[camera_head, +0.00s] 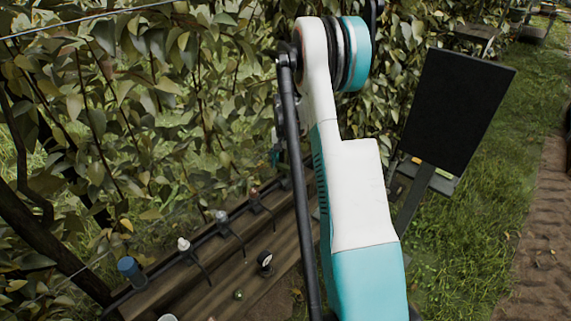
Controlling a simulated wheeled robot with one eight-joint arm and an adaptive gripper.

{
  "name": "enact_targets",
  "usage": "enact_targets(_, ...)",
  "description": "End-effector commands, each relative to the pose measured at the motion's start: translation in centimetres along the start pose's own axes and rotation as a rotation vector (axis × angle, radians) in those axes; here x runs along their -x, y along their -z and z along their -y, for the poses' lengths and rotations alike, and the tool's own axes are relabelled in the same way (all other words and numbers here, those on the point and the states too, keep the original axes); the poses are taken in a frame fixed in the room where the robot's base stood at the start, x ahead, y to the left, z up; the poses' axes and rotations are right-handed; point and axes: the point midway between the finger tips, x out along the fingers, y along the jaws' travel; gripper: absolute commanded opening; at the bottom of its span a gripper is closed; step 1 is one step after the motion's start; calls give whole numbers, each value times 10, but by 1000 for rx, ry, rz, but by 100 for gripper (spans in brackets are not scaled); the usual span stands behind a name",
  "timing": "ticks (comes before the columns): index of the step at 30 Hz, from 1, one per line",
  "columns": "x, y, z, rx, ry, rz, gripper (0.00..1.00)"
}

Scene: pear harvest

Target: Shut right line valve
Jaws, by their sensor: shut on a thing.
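A dark drip line with several small upright fittings runs along a wooden bed edge from lower left toward the middle. A blue cap (130,268) is at its near left end. My white and teal arm stands across the middle of the view and hides the right part of the line. My gripper (276,140) shows only as a small dark and teal piece left of the arm, just above the line. It is shut, apparently at the right line valve, which is hidden behind my arm. The handle's position cannot be made out.
A dense leafy hedge (90,110) stands behind the line. A black panel (455,112) on a post stands to the right, with small coloured items below it. Grass and a dirt track are at the right.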

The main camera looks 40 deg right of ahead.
Motion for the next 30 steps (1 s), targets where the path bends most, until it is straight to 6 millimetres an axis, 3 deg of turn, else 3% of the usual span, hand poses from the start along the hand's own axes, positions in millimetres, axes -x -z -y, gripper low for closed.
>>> enact_targets(12, 0, 0, 0, -200, 0, 1, 43)
enact_targets(29, 0, 0, 0, -233, 0, 1, 43)
enact_targets(30, 0, 0, 0, -233, 0, 1, 69)
